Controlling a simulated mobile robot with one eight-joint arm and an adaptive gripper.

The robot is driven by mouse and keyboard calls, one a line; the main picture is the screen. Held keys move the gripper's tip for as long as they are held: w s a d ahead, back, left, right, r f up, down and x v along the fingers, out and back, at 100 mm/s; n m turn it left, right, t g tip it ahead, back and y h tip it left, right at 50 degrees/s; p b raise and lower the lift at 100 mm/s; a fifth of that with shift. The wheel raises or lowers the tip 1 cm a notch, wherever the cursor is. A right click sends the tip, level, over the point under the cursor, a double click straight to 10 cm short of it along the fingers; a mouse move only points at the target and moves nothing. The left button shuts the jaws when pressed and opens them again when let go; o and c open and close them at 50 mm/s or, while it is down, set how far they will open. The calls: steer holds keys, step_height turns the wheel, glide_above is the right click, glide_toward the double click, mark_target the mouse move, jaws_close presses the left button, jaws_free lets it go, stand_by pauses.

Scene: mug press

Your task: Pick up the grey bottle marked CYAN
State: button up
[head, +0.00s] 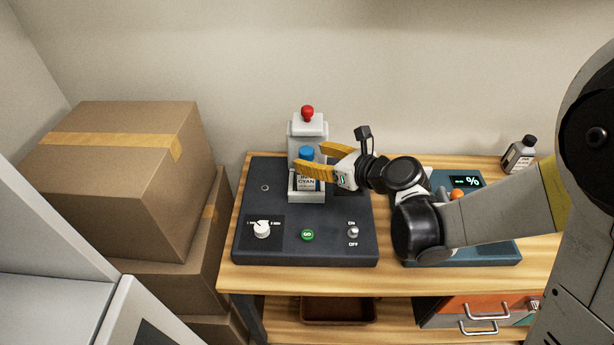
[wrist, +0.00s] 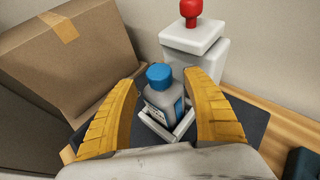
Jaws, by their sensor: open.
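The grey bottle marked CYAN (head: 307,184) has a blue cap and stands upright in a white holder (head: 307,197) on the dark machine. In the wrist view the bottle (wrist: 163,98) is between the two yellow fingers, with a gap visible on each side. My gripper (head: 308,162) is open and reaches in from the right, its fingers at about the height of the bottle's cap and upper body. In the head view a finger covers part of the bottle. The gripper also shows in the wrist view (wrist: 160,95), empty around the bottle.
A white post with a red knob (head: 307,112) stands right behind the bottle. The dark machine (head: 270,200) carries a dial, a green button and a switch. A second grey bottle (head: 519,155) with a black cap is at the back right. Cardboard boxes (head: 120,180) stand left.

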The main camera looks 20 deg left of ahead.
steer(key=x, duration=0.3)
steer(key=shift+d+f, duration=0.1)
jaws_close()
steer(key=shift+r, duration=0.2)
